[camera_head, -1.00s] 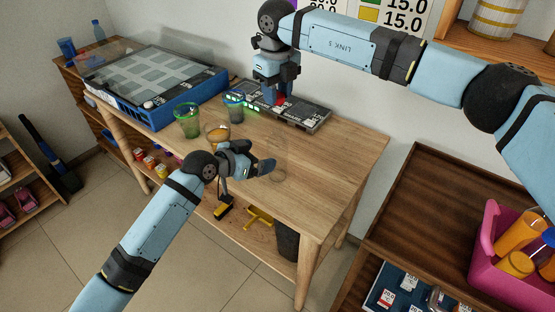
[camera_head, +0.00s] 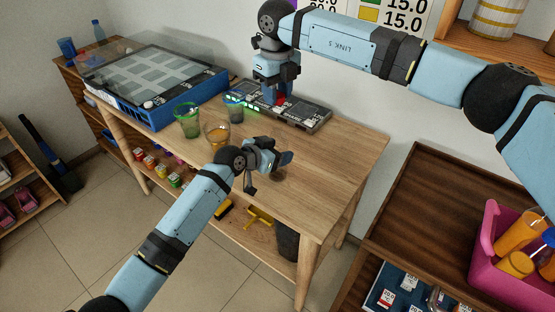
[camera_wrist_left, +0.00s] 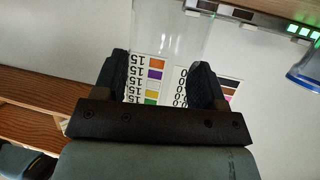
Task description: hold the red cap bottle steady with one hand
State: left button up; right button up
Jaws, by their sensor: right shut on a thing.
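A clear, see-through bottle (camera_wrist_left: 172,35) shows in the left wrist view, just beyond and between my left fingers; in the head view it is too faint to make out well. My left gripper (camera_head: 284,160) is open over the front middle of the table, and its two spread fingers also show in the left wrist view (camera_wrist_left: 158,85). My right gripper (camera_head: 279,98) points down at the back of the table, shut on a small red thing (camera_head: 281,99), which looks like the red cap. The right fingers partly hide it.
A dark board with green lights (camera_head: 305,115) lies below the right gripper. A green cup (camera_head: 187,122), an amber cup (camera_head: 217,136) and a bluish cup (camera_head: 234,108) stand to the left. A blue-framed case (camera_head: 185,100) fills the table's left end. The table's right side is clear.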

aim_at(277, 124)
pick_arm(q)
jog(key=c, duration=0.8)
pick_arm(e)
jog(key=shift+f, duration=2.5)
jog(key=shift+f, duration=0.1)
jog(key=shift+f, duration=0.8)
jog(key=shift+f, duration=0.55)
